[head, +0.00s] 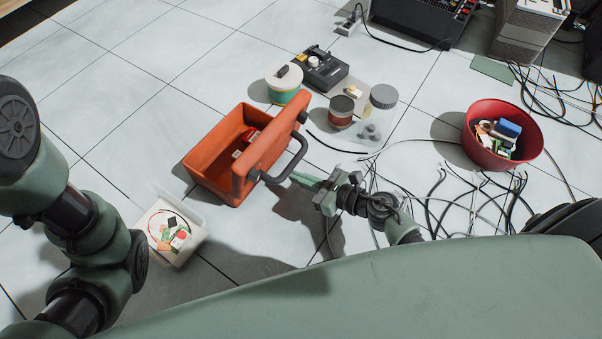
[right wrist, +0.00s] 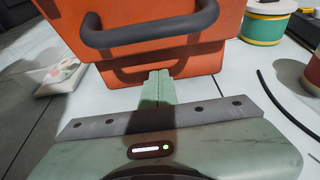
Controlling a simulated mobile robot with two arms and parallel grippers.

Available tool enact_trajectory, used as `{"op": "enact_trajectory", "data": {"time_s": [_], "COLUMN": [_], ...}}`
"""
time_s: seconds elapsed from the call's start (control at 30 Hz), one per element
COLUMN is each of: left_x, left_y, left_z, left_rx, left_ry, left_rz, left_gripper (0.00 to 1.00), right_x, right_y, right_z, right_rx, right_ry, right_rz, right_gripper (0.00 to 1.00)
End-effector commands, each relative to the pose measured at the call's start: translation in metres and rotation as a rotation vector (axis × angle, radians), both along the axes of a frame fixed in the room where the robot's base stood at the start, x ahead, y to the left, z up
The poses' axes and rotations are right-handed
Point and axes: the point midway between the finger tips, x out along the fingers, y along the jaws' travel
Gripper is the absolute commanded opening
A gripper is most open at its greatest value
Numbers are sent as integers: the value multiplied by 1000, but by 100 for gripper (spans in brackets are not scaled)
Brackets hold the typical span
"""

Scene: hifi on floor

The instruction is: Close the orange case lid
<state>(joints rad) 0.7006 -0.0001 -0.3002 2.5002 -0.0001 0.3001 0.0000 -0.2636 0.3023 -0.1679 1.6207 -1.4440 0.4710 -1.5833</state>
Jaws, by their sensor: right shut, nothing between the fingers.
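The orange case (head: 207,175) stands on the tiled floor, left of the middle in the head view. Its lid (head: 262,156) is raised, standing up along the right side of the case, with a dark handle (head: 288,165) facing right. Small items lie inside the case. My right gripper (head: 300,179) is shut and empty, just right of the lid and near the handle's lower end. In the right wrist view the shut fingers (right wrist: 158,86) point at the orange lid (right wrist: 245,12), below the dark handle (right wrist: 150,28). Contact cannot be made out. My left gripper is out of view; only my left arm shows.
A white tray (head: 196,235) with small parts stands in front of the case. Spools (head: 284,80), jars (head: 383,96) and a black device (head: 321,68) are behind it. A red bowl (head: 479,142) and loose cables (head: 470,205) are at right. Floor at far left is clear.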

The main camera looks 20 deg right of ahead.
Motion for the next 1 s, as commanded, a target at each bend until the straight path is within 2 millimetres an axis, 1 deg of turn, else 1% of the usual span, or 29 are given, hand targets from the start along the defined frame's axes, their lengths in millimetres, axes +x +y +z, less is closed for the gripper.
{"op": "enact_trajectory", "data": {"time_s": [0.03,0.1,0.2,0.3,0.77,0.87,1.0], "left_x": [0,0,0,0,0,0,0], "left_y": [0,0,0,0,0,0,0], "left_z": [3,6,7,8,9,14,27], "left_rx": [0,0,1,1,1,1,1], "left_ry": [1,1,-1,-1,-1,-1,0], "left_rz": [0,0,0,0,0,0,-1], "left_gripper": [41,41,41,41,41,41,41], "right_x": [0,-2,-2,-3,-3,-2,-2], "right_y": [-1,-1,-1,-2,-2,-3,-7], "right_z": [11,23,33,38,41,44,49], "right_rx": [-2,-2,0,0,0,-4,-17], "right_ry": [-3,-3,-1,0,2,7,21], "right_rz": [1,2,1,1,0,0,0], "right_gripper": [0,0,0,0,0,0,0]}}
